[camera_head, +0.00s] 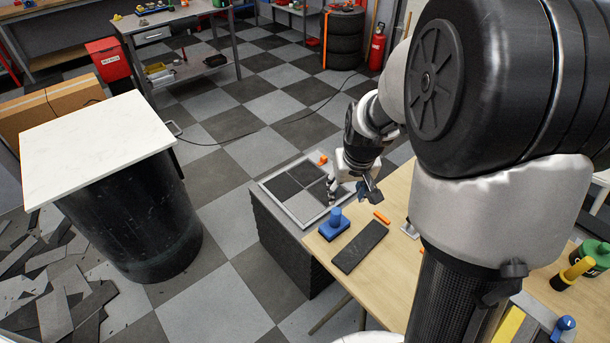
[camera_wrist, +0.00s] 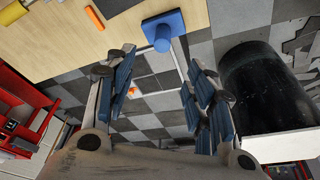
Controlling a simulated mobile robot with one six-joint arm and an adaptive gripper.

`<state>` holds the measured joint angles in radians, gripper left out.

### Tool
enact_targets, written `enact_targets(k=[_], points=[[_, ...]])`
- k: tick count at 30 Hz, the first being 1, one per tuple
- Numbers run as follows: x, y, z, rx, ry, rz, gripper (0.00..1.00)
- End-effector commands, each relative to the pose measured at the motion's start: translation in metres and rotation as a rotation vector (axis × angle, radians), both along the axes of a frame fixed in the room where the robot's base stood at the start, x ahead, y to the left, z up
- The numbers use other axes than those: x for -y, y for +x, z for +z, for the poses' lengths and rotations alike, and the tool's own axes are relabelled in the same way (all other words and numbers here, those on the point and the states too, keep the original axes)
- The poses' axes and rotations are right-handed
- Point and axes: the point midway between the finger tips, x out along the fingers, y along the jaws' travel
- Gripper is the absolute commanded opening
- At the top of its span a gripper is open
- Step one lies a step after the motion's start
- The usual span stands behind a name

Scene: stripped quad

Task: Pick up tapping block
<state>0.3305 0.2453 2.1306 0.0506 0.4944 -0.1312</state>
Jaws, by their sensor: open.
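In the wrist view the blue block (camera_wrist: 172,37) shows near the top, just beyond the fingertips. My gripper (camera_head: 352,192) hangs above and behind the block, near the framed tile panel. In the wrist view my gripper (camera_wrist: 158,66) has its two blue-padded fingers wide apart with nothing between them. It appears apart from the block.
A dark flat bar (camera_head: 360,247) and an orange piece (camera_head: 381,217) lie near the block on the wooden table (camera_head: 402,290). The framed tile panel (camera_head: 284,200) adjoins the table's left end. A black bin (camera_head: 140,235) under a white top stands left. Checkered floor lies between.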

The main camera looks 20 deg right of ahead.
Motion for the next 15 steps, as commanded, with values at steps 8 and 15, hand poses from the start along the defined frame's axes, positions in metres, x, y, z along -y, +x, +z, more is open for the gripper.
enact_targets(k=[8,15], points=[[0.003,0.012,-0.055,-0.007,0.002,0.000,0.49],[0.006,0.025,-0.100,-0.006,0.002,-0.001,0.49]])
